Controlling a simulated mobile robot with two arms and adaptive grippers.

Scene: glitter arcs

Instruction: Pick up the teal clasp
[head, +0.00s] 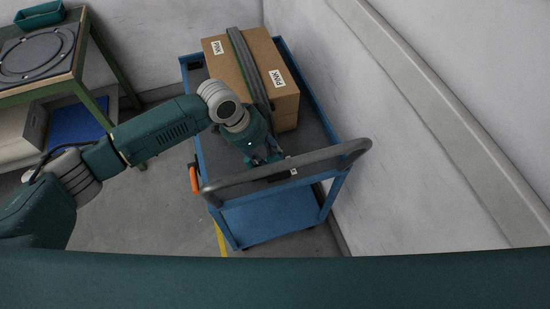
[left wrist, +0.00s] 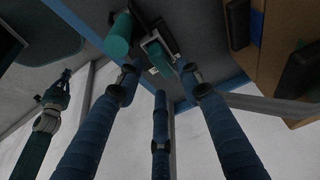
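The teal clasp (left wrist: 160,58) shows in the left wrist view as teal parts with a dark and metal frame, at the cart's deck just beyond my fingertips. A teal cylinder (left wrist: 118,38) sits beside it; I cannot tell whether it belongs to the clasp. In the head view only a teal bit (head: 278,157) shows by my fingers. My left gripper (head: 268,157) points down over the cart. Its three blue fingers (left wrist: 160,80) are spread, with nothing visibly held. My right gripper (left wrist: 62,83) appears small at the left of the wrist view, its fingers too small to judge.
The blue cart (head: 275,212) has a grey push handle (head: 240,179) close to my left gripper. A strapped cardboard box (head: 215,58) stands on the deck behind the gripper. The wall (head: 400,150) is at the right. A green-framed workbench (head: 75,55) stands at the left.

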